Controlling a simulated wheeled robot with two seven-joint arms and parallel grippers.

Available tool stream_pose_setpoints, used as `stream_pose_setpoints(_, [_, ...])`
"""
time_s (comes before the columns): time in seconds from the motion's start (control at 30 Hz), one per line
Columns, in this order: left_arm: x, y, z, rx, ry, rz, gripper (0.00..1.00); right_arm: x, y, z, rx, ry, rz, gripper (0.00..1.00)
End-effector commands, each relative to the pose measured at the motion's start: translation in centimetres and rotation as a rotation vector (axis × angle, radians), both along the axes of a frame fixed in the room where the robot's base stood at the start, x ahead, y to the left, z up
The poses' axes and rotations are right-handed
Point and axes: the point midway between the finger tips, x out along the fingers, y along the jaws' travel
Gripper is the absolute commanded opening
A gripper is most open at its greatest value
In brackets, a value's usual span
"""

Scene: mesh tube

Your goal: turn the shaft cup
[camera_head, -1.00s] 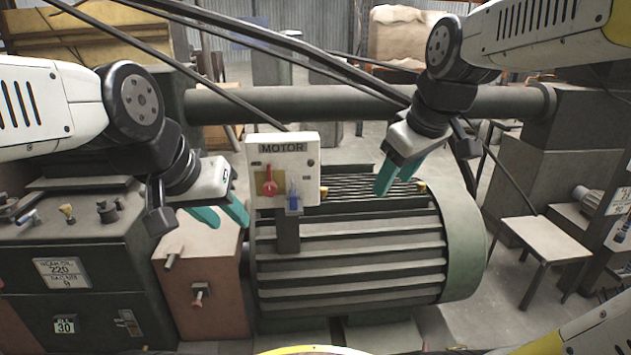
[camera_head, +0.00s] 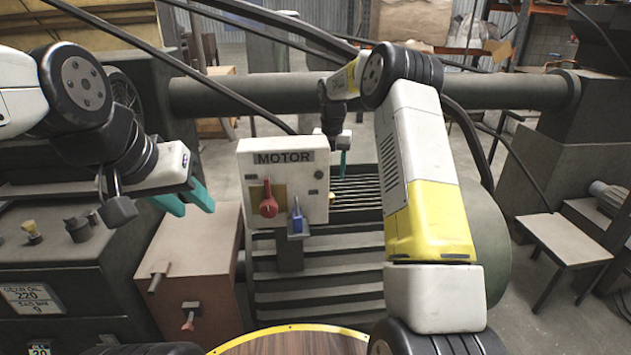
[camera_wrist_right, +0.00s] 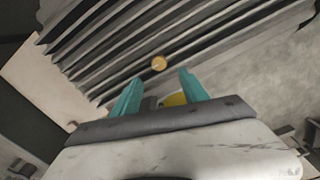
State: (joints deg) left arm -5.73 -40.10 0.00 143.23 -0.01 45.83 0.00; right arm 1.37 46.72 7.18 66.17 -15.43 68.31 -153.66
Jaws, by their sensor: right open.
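A small yellow cup-like fitting (camera_head: 332,200) shows on the motor top, just right of the MOTOR panel. In the right wrist view a round brass cap (camera_wrist_right: 159,63) lies just beyond my fingertips, between their lines. A second yellow piece (camera_wrist_right: 175,99) shows lower between the fingers, partly hidden by my gripper body. I cannot tell which is the shaft cup. My left gripper (camera_head: 188,205) is open and empty, left of the panel.
A thick pipe (camera_head: 230,95) runs behind. A brown box (camera_head: 195,260) stands at the left; a small table (camera_head: 562,240) at the right.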

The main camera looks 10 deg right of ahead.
Motion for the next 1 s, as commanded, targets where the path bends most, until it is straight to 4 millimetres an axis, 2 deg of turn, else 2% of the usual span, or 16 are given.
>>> stream_pose_setpoints(0.17, [0.0,0.0,0.0,0.000,0.000,0.000,0.36,0.2,0.0,-1.6,-0.002,0.009,0.034,0.52])
stream_pose_setpoints(0.4, [0.0,0.0,0.0,0.000,0.000,0.000,0.36,0.1,0.0,-5.5,-0.002,0.010,0.032,0.52])
stream_pose_setpoints(0.6, [0.0,0.0,0.0,0.000,0.000,0.000,0.36,0.2,0.0,-7.8,-0.002,0.008,0.031,0.52])
stream_pose_setpoints(0.97, [0.0,0.0,0.0,0.000,0.000,0.000,0.36,0.2,0.0,-8.4,-0.002,0.006,0.030,0.52])
stream_pose_setpoints(1.0, [0.0,0.0,0.0,0.000,0.000,0.000,0.36,0.2,0.0,-8.4,-0.002,0.006,0.030,0.44])
